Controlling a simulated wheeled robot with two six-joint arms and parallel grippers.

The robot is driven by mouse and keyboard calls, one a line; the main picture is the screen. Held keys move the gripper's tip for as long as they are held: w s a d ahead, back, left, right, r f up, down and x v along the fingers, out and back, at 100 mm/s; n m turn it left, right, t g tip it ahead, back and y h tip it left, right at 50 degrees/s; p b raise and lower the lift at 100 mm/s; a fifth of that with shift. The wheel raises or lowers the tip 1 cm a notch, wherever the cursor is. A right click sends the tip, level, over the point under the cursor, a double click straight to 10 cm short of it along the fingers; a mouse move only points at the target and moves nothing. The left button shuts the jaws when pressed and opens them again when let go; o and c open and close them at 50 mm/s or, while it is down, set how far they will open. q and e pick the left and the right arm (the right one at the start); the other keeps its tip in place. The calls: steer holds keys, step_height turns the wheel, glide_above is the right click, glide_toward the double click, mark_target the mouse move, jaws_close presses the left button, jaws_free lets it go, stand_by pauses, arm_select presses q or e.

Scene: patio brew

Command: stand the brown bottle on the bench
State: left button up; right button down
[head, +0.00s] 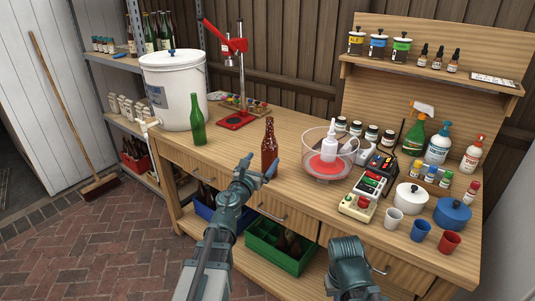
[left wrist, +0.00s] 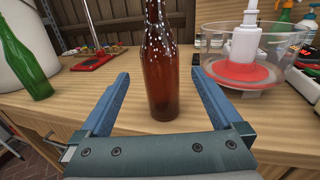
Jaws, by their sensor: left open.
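The brown bottle (head: 269,146) stands upright on the wooden bench (head: 228,146), near its front edge. In the left wrist view the brown bottle (left wrist: 162,62) is between the two blue fingers of my left gripper (left wrist: 160,98), with a gap on each side. My left gripper (head: 259,168) is open and at the bottle in the head view. The bottle's base rests on the bench top in the left wrist view. My right arm shows at the bottom of the head view, but its fingertips are not visible.
A green bottle (head: 197,121) stands left of the brown one. A clear bowl with a red base (head: 329,166) is close on the right. A white bucket (head: 172,95) and a red capper (head: 236,119) stand behind. Crates sit below the bench.

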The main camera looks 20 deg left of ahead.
arm_select(q)
steer(key=shift+s, duration=0.85)
steer(key=s+d+f+n+g+y, duration=0.3)
steer(key=f+n, duration=0.4)
steer(key=n, duration=0.6)
steer(key=s+d+f+n+g+y, duration=0.1)
steer(key=s+f+n+g+y, duration=0.4)
steer(key=n, duration=0.8)
steer(key=s+d+f+n+g+h, duration=0.2)
steer(key=s+d+f+n+g, duration=0.1)
steer(key=s+d+f+g, duration=0.2)
steer(key=s+d+f+n+g+h, duration=0.3)
steer(key=s+d, duration=0.6)
steer(key=s, duration=0.4)
steer(key=shift+s+d+f+n+g, duration=0.2)
steer(key=shift+s+f+n+g, duration=0.3)
steer(key=shift+f+g, duration=0.55)
